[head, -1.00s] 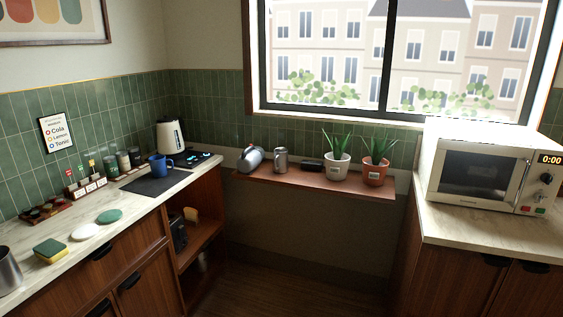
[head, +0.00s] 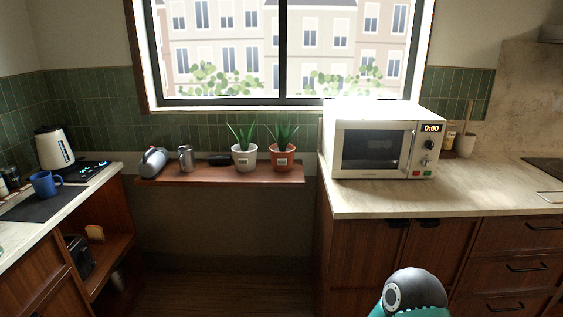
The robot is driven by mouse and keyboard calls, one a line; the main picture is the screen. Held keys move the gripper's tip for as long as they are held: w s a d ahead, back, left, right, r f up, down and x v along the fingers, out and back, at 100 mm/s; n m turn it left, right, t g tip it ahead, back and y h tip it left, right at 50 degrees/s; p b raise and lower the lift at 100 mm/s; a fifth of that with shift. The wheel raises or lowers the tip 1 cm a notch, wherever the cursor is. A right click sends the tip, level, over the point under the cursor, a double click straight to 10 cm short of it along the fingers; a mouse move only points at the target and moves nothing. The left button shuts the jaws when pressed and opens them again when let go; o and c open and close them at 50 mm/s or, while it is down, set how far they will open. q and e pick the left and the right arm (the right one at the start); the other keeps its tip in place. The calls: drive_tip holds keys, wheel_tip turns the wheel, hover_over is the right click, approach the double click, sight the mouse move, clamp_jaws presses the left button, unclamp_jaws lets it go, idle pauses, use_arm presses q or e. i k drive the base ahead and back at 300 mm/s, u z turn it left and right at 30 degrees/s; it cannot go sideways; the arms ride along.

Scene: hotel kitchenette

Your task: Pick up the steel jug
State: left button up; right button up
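A small steel jug-like vessel (head: 186,158) stands upright on the wooden shelf below the window. A rounded grey metal vessel with a dark handle (head: 153,161) is just left of it on the same shelf; it looks like a can or kettle. I cannot tell for sure which is the steel jug. Neither of my grippers is in view. Only a teal and dark part of my own arm shows at the bottom right, far from the shelf.
The shelf (head: 220,178) also holds a dark box (head: 218,159), a white plant pot (head: 244,159) and a terracotta pot (head: 282,159). The left counter bears a kettle (head: 54,147) and blue mug (head: 45,184). A microwave (head: 375,145) stands on the right counter. Floor before the shelf looks clear.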

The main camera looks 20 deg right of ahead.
sight(188, 162)
drive_tip(key=z, duration=0.45)
drive_tip(key=i, duration=1.25)
drive_tip(key=z, duration=0.15)
